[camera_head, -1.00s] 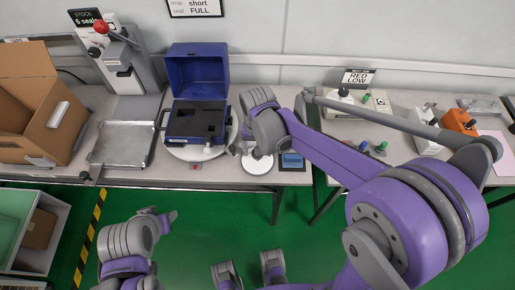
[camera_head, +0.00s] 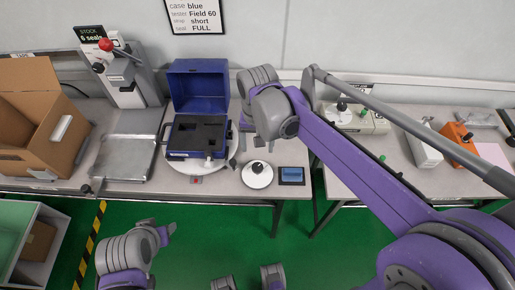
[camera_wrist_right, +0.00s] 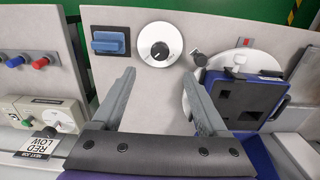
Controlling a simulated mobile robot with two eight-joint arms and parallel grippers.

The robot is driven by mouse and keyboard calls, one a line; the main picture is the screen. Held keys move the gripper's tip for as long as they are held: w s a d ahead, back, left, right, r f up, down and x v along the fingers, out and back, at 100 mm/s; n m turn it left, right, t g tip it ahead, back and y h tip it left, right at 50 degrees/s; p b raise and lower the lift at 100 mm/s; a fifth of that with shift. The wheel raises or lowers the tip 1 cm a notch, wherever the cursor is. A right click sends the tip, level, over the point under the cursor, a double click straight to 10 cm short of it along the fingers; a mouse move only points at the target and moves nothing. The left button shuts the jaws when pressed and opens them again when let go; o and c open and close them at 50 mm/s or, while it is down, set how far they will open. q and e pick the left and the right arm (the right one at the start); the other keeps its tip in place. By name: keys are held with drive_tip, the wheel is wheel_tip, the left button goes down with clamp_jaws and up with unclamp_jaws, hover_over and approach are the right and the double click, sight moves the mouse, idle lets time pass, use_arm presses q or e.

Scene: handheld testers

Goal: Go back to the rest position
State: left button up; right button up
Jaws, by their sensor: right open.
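My right gripper (camera_wrist_right: 162,76) is open and empty in the right wrist view, its two grey fingers apart above the grey table. In the head view its wrist hangs behind the dial, and its fingertips are hard to make out. My left gripper (camera_head: 168,230) is low at the left in front of the table; its jaw opening is unclear. The open blue case (camera_head: 198,80) with black foam stands on a white round plate (camera_head: 228,158). A white dial with a black knob (camera_head: 258,176) and a small dark-framed blue device (camera_head: 292,176) lie right of it.
A metal tray (camera_head: 124,160), an open cardboard box (camera_head: 28,130) and a press with a red-knobbed lever (camera_head: 124,75) stand at the left. A second table at the right holds an orange item (camera_head: 458,137) and a control box. Green floor lies open in front.

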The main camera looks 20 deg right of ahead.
idle(0.5)
use_arm(q)
drive_tip(key=r+p, duration=0.1)
drive_tip(key=r, duration=0.1)
drive_tip(key=w+r+p, duration=0.1)
drive_tip(key=r+p, duration=0.1)
drive_tip(key=shift+r+p, duration=0.15)
drive_tip(key=shift+p, duration=0.15)
use_arm(e)
drive_tip(key=s+d+n+t, duration=0.3)
drive_tip(key=s+d+t, duration=0.2)
drive_tip(key=s, duration=0.9)
drive_tip(key=shift+d+f, duration=0.45)
drive_tip(key=shift+d, duration=0.4)
use_arm(q)
drive_tip(key=shift+c, duration=0.3)
